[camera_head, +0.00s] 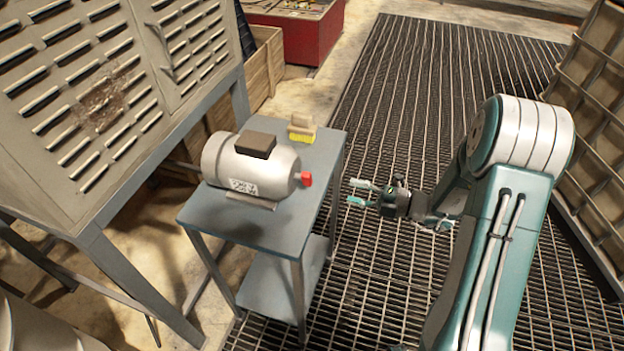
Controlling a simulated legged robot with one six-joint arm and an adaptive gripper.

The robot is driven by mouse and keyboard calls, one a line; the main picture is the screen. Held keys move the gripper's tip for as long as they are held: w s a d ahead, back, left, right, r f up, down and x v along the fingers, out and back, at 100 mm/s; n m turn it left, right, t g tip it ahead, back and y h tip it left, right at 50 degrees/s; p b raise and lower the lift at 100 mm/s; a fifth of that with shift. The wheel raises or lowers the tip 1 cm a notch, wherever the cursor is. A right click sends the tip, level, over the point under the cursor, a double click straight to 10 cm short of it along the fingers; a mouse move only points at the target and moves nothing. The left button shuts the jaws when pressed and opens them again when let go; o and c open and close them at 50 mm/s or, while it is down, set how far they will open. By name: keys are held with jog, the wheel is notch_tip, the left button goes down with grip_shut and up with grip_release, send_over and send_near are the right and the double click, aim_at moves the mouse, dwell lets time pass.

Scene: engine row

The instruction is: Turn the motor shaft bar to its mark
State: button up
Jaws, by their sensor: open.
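A grey cylindrical motor (252,168) with a dark box on top and a white label on its side lies on a blue-grey stand. A small red piece (306,179) sits at its right end, where the shaft comes out; it looks like the shaft bar. The mark is too small to tell. My gripper (359,192) is open and empty, in the air to the right of the red piece and apart from it. Its fingers point left toward the motor's end.
The motor stands on a two-level stand (252,228). A small tan and yellow block (301,128) sits at its back corner. A slotted metal cabinet (110,100) is at left, a red box (296,28) behind, a rack (600,130) at right. Grating floor (430,90) lies open between.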

aim_at(311, 180)
jog(key=w+a+n, duration=0.1)
jog(key=a+n, duration=0.2)
jog(key=n, duration=0.4)
jog(key=w+a+n, duration=0.1)
jog(key=a+n, duration=0.3)
jog(key=n, duration=0.4)
jog(key=w+a+n, duration=0.1)
jog(key=a+n, duration=0.3)
jog(key=n, duration=0.4)
jog(key=shift+w+r, duration=0.3)
jog(key=shift+r, duration=0.1)
jog(key=shift+d, duration=0.1)
jog(key=shift+c, duration=0.3)
grip_shut()
